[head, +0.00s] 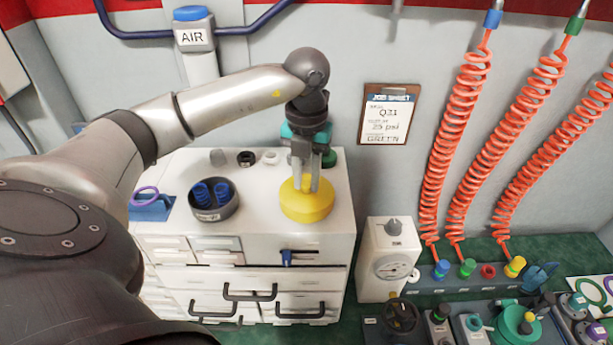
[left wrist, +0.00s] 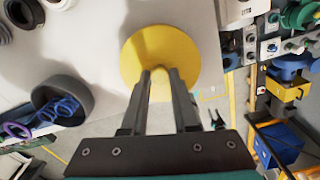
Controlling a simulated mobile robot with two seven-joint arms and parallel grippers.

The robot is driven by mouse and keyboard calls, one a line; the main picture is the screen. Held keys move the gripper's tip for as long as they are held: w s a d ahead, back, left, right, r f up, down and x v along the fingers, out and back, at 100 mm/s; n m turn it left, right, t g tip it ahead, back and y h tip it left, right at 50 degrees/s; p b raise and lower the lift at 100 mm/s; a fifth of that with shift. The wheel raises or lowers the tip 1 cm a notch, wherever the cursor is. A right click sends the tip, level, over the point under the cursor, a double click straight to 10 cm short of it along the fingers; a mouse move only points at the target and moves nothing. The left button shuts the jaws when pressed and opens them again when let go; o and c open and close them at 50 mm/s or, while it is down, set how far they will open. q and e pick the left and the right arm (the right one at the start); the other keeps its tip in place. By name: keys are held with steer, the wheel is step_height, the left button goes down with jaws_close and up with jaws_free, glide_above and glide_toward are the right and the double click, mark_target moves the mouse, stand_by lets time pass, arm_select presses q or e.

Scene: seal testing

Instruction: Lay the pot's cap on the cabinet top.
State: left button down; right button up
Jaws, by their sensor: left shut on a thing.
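The yellow round cap (head: 306,207) is over the front right part of the white cabinet top (head: 255,215). My left gripper (head: 309,184) comes down from above and is shut on the cap's knob. In the left wrist view the cap (left wrist: 150,48) sits just beyond the fingertips (left wrist: 161,73), looking level. I cannot tell whether its underside touches the cabinet top. The dark grey open pot (head: 214,210), with blue coils (head: 211,193) inside, stands to the left, apart from the cap; it also shows in the left wrist view (left wrist: 78,93). My right gripper is not in view.
A blue holder with a purple ring (head: 145,197) is at the left. A gauge box (head: 388,262) stands right of the cabinet.

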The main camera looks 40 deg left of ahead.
mark_target(307, 184)
arm_select(q)
steer(key=shift+f, duration=0.2)
steer(key=c, duration=0.7)
jaws_free()
steer(key=shift+r, duration=0.1)
step_height(307, 184, up, 12)
steer(key=shift+r+p, duration=0.15)
steer(key=shift+p, duration=0.3)
